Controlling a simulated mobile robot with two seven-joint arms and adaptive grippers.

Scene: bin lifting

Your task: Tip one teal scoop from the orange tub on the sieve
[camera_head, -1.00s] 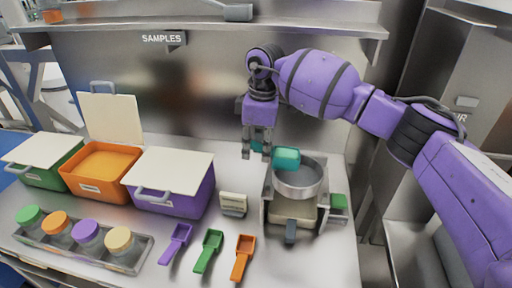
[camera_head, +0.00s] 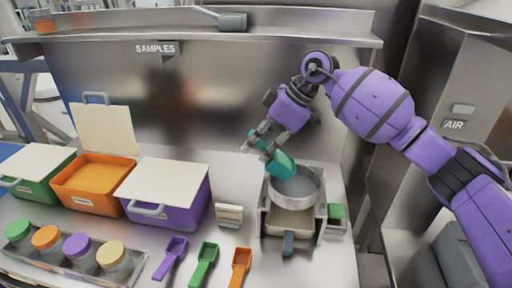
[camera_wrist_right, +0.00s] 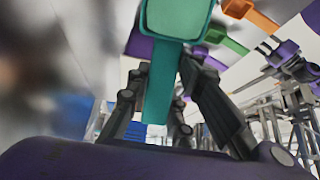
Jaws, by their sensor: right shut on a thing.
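My right gripper (camera_head: 262,138) is shut on the handle of the teal scoop (camera_head: 281,165). The scoop is tilted, its bowl down over the left part of the round metal sieve (camera_head: 318,192). In the right wrist view the teal scoop (camera_wrist_right: 160,85) runs up between the fingers; I cannot tell what its bowl holds. The orange tub (camera_head: 98,204) stands at the left with its pale lid up and orange material inside. A purple and dark part at the right wrist view's right edge looks like my left gripper (camera_wrist_right: 268,60); its fingers are unclear.
The sieve sits on a metal stand with a pan (camera_head: 290,222) below. A green block (camera_head: 336,212) is at its right. Closed green (camera_head: 40,185) and purple (camera_head: 180,210) tubs flank the orange one. Purple, green and orange scoops (camera_head: 240,262) and a jar rack (camera_head: 75,270) lie in front.

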